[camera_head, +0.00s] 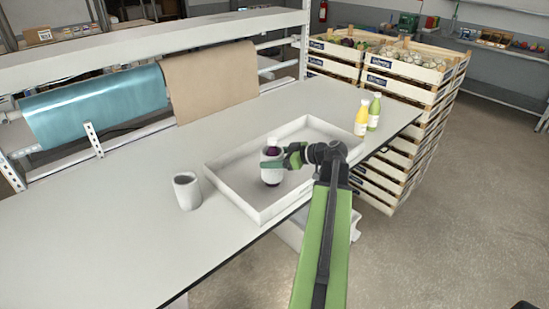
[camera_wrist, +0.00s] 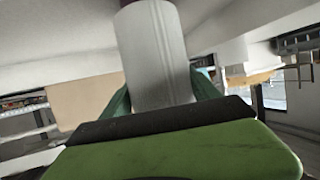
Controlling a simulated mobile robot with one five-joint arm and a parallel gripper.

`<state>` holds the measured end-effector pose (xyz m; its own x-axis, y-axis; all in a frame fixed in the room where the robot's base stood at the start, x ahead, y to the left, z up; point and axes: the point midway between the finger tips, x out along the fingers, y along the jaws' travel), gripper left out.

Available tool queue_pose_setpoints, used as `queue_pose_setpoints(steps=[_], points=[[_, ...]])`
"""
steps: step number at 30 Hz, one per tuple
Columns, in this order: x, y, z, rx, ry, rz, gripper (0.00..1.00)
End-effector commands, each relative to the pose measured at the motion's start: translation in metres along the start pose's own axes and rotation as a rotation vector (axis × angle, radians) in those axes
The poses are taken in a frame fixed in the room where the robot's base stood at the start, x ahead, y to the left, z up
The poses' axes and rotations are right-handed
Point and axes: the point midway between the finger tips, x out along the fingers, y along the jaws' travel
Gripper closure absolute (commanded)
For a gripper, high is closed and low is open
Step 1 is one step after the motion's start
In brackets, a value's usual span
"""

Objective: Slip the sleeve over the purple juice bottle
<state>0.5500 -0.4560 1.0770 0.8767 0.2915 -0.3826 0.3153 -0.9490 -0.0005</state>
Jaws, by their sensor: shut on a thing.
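The purple juice bottle (camera_head: 272,150) stands in the white tray (camera_head: 236,200), with its pale cap and a purple band of its upper part showing. A white sleeve (camera_head: 272,177) is around the bottle below that band. My gripper (camera_head: 272,164) is shut on the sleeve from the right. In the wrist view the sleeve (camera_wrist: 155,55) rises between the green fingers, with a sliver of purple at its top edge. The sleeve's lower end is hidden in the wrist view, and I cannot tell whether it touches the tray floor.
A grey-white cylinder (camera_head: 187,191), open at the top, stands on the table (camera_head: 110,235) left of the tray. A yellow bottle (camera_head: 362,118) and a green bottle (camera_head: 374,112) stand beyond the tray's right side. Stacked crates (camera_head: 405,85) are past the table end. The table's left part is clear.

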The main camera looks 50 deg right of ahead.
Motion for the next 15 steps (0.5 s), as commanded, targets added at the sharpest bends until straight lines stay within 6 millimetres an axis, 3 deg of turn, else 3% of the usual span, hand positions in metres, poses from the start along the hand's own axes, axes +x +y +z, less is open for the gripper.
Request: queue_pose_setpoints(steps=[8, 9, 15], points=[[0.0009, -0.0002, 0.0015, 0.0, 0.0, 0.0, 0.43], [0.0009, -0.0002, 0.0015, 0.0, 0.0, 0.0, 0.28], [0.001, -0.0002, 0.0015, 0.0, 0.0, -0.001, 0.04]])
